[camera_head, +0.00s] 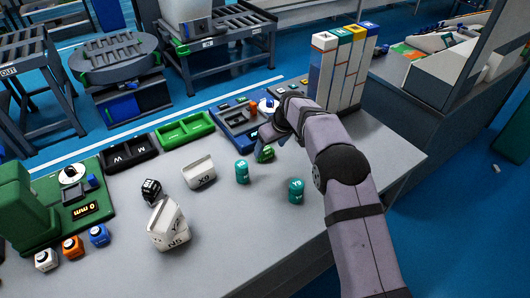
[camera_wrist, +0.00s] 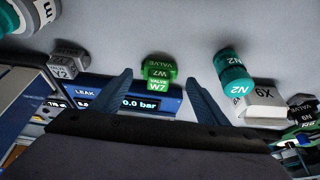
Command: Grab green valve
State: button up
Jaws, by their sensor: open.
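The green valve (camera_wrist: 158,70), marked W7, lies on the grey table in the wrist view. In the head view the green valve (camera_head: 265,155) shows just below the end of my arm. My gripper (camera_wrist: 162,65) is open, with one blue-grey finger on each side of the valve in the wrist view. Gaps show between the valve and both fingers. I cannot tell how far the fingertips are above or short of it. In the head view my gripper (camera_head: 271,143) is mostly hidden by my wrist.
A teal cylinder marked N2 (camera_wrist: 232,75) stands close to the right finger. The blue leak tester (camera_wrist: 110,100) lies just past the left finger. Tall coloured boxes (camera_head: 340,75) stand behind my arm.

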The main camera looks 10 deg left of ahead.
aim_at(267, 150)
jog(key=shift+p+x, duration=0.85)
jog(key=shift+x, duration=1.6)
jog(key=shift+w+a+r, duration=0.1)
jog(key=shift+w+a, duration=0.05)
jog(key=c, duration=1.2)
